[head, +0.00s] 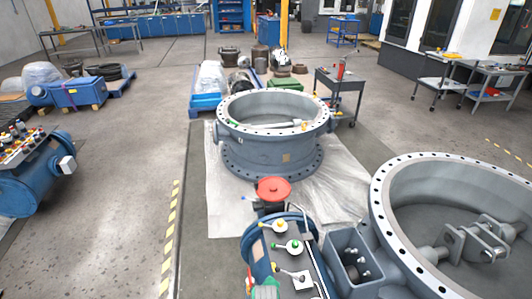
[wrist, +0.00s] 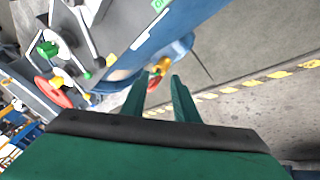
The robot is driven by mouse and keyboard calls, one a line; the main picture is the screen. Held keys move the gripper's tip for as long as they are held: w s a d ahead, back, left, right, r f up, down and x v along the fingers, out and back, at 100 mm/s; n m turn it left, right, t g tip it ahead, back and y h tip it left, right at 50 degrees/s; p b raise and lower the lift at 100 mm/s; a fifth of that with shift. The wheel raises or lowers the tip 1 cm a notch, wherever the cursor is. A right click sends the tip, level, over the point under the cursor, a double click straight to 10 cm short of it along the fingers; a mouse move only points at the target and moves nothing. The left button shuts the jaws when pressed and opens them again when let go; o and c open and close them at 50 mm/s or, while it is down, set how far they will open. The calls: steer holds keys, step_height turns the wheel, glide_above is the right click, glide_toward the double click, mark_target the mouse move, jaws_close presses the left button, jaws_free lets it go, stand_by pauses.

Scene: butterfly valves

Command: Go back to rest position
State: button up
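My gripper (wrist: 160,77) shows in the wrist view as a green body with two dark green fingers. The fingers stand apart with a gap between them, and nothing is seen held. A blue valve actuator (wrist: 150,42) lies beyond the fingertips, with an orange and red part (wrist: 158,68) seen through the gap. I cannot tell whether the fingers touch it. In the head view, the valve's control panel (head: 289,262) carries levers with yellow, green and orange knobs. A red handwheel (head: 273,189) is above it. A small teal piece at the bottom edge may be part of my gripper.
A large flanged valve ring (head: 390,215) stands close at the right. Another valve (head: 274,165) sits on plastic sheeting ahead. A blue actuator (head: 32,180) is at the left. Carts (head: 340,85) stand farther back.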

steer(key=s+a+r+m+t, duration=0.1)
steer(key=s+m+t, duration=0.15)
steer(key=s, duration=0.75)
steer(key=s+a+m+t, duration=0.2)
steer(key=s+m, duration=0.2)
steer(key=s, duration=0.7)
steer(key=s+d+r+m+t, duration=0.2)
steer(key=s+r, duration=0.6)
steer(key=r, duration=0.2)
steer(key=s+d+r+m+t, duration=0.2)
steer(key=s+d+r+t, duration=0.1)
steer(key=s+r, duration=0.6)
step_height(320, 180, up, 2)
steer(key=shift+s+r+h, duration=0.1)
steer(key=shift+s+h, duration=0.05)
steer(key=shift+h, duration=0.25)
